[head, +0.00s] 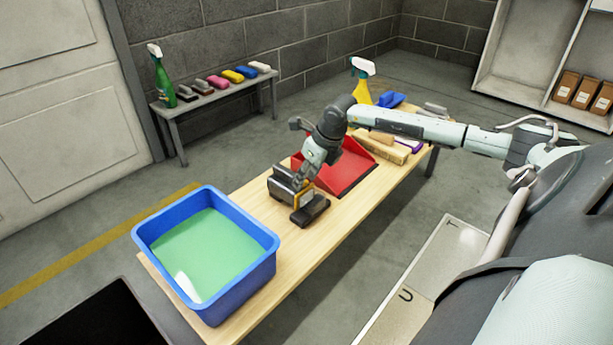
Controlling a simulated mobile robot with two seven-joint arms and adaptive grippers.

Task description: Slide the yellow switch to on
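A dark grey and black device (311,212) sits on the wooden table, just right of the blue tub. It has a raised box-like part at its back left and a low block at its front right. A small yellow patch (306,194) shows on its side by my gripper; I cannot tell whether it is the switch or its position. My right gripper (300,183) points down at the device, at or very near the yellow patch. Its fingers are small and dark against the device, so their opening and any contact are unclear. My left gripper is not in view.
A blue tub (257,233) of green liquid stands at the table's near end. A red dustpan (357,170) lies behind the device. Brushes (385,148), a yellow spray bottle (361,91) and a blue item (391,99) are farther back. A side bench (222,92) holds several coloured brushes.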

